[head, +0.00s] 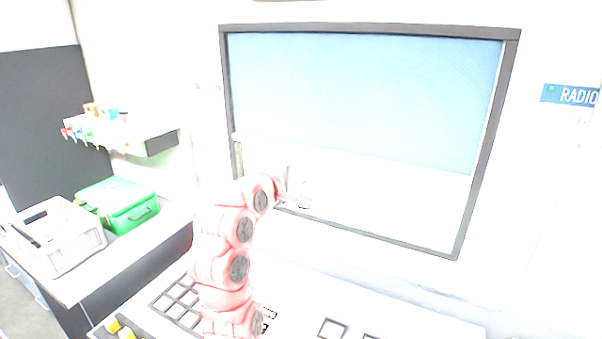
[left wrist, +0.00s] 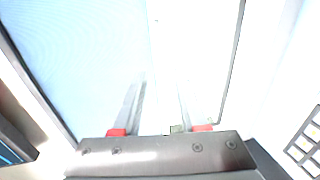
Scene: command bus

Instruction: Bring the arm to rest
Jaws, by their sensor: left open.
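My left arm, pale red with dark joint caps, rises in the head view from the bottom middle and bends to the right near its top. My left gripper (head: 300,195) is at its end, in front of the lower left part of the framed window. In the left wrist view the two fingers of the left gripper (left wrist: 158,110) are apart with nothing between them. The window shows behind them there. My right gripper is in neither view.
The window has a dark frame (head: 370,29) and a blue blind (head: 360,95). A desk (head: 290,290) with a dark grid lies below. At left are a grey crate (head: 75,250), a green case (head: 125,208) and a wall shelf (head: 150,138). A RADIO sign (head: 570,95) hangs right.

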